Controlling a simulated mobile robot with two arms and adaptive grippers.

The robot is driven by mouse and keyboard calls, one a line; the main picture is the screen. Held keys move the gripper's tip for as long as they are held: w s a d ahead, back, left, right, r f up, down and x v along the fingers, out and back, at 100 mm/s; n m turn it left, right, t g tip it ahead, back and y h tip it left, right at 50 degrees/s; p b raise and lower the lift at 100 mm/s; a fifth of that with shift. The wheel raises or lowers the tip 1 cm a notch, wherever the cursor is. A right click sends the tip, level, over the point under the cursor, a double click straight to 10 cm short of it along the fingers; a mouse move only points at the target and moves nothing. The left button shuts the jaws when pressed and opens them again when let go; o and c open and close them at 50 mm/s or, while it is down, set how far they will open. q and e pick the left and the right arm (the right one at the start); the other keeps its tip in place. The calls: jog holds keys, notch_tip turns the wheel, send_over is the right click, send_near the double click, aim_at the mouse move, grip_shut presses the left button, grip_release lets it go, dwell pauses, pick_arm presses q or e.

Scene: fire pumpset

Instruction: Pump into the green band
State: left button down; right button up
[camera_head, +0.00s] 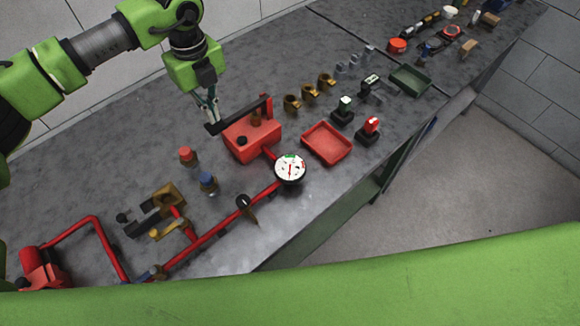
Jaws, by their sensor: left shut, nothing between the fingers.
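The red pump box (252,139) stands on the grey bench, with a dark lever bar (240,116) across its top side. A round white pressure gauge (290,169) sits in front of it, joined to red pipes. A green band shows near the top of its dial and red marks at its right; the needle's exact reading is too small to tell. My left gripper (213,121) is shut and empty, pointing down at the left end of the lever bar. I cannot tell whether it touches the bar. My right gripper is out of view.
A red tray (327,144), a green tray (410,80) and two switch blocks (368,130) stand to the right. Brass fittings (310,93) stand behind. A red pipe (222,232) with valves runs along the front left.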

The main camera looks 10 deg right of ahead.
aim_at(216, 125)
pick_arm(q)
jog(key=shift+f, duration=0.2)
dwell(0.3)
jog(key=shift+f+b, duration=1)
jog(key=shift+b, duration=0.05)
jog(key=shift+f+b, duration=1.9)
jog(key=shift+f, duration=0.6)
jog(key=shift+r+p, duration=1.4)
jog(key=shift+r, duration=1.45)
jog(key=shift+f, duration=0.1)
